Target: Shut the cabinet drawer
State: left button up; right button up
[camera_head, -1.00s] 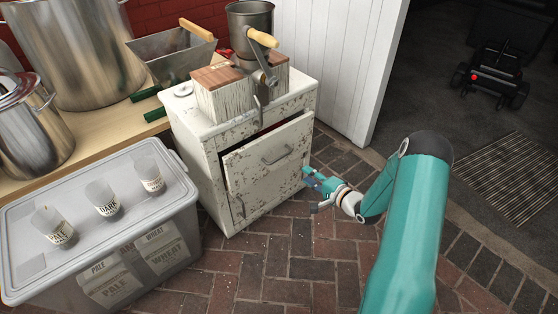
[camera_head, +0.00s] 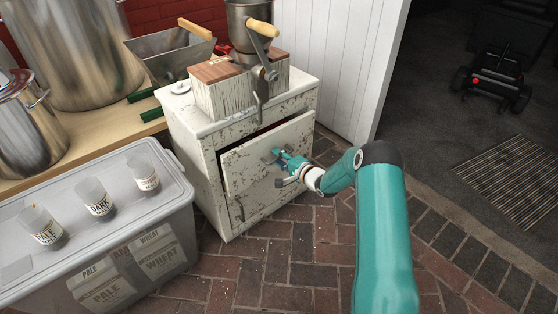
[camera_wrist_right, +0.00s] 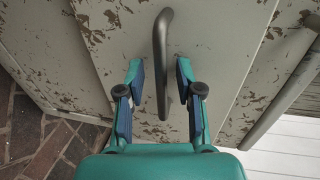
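The chipped white cabinet (camera_head: 208,165) stands in the middle of the head view. Its drawer (camera_head: 240,170) is partly open, with a dark gap above the front panel. The drawer's curved metal handle (camera_wrist_right: 162,40) shows in the right wrist view. My right gripper (camera_head: 284,158) is at the drawer front, by the handle. In the right wrist view the right gripper (camera_wrist_right: 158,78) is open, one finger on each side of the handle, with gaps showing. I cannot tell whether it touches the panel. My left gripper is not in view.
A grain mill (camera_head: 250,30) on a wooden block stands on the cabinet. A grey lidded bin (camera_head: 40,270) with several labelled cups stands at the front left. Brick floor (camera_head: 290,260) lies open before the cabinet. A white panelled door (camera_head: 345,60) stands behind.

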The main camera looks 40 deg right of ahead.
grip_shut()
dwell(0.3)
